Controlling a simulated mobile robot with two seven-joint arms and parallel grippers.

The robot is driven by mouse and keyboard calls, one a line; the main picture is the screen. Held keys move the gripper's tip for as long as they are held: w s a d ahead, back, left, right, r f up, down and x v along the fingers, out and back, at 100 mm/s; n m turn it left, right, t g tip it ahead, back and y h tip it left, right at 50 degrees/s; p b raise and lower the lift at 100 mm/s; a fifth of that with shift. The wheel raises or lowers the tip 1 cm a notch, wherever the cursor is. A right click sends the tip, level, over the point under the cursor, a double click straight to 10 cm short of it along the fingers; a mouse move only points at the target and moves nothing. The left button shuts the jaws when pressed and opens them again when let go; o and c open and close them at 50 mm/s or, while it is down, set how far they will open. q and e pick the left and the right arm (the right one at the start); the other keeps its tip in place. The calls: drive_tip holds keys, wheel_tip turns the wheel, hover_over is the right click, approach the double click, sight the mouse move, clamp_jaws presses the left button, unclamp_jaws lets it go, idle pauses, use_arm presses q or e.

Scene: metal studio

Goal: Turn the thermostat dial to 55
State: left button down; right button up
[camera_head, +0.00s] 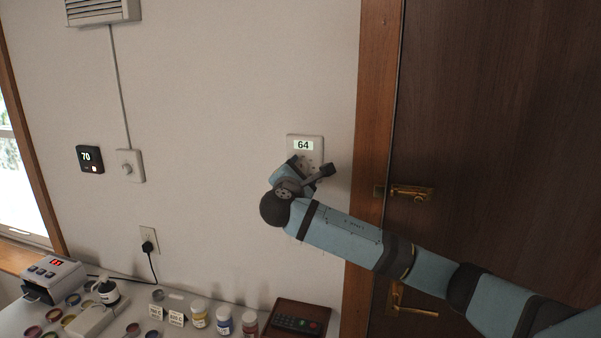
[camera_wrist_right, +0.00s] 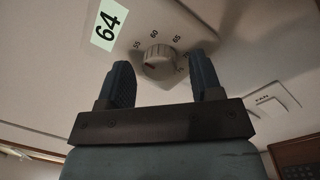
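The white thermostat (camera_head: 291,141) is on the wall beside the door frame, and its display (camera_head: 303,145) reads 64. In the right wrist view the same display (camera_wrist_right: 108,24) shows at an angle. In the head view my right gripper (camera_head: 313,175) covers the dial. My left gripper is not in view.
A wooden door (camera_head: 480,130) with brass handles is at right. Below is a table with jars (camera_head: 224,322), a tray with a remote (camera_head: 314,311) and other items.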

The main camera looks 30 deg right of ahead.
drive_tip(key=shift+s+a, duration=0.1)
drive_tip(key=shift+s, duration=0.05)
drive_tip(key=b+v, duration=0.3)
drive_tip(key=v, duration=1)
drive_tip(key=shift+s+a+b, duration=0.2)
drive_tip(key=shift+b, duration=0.2)
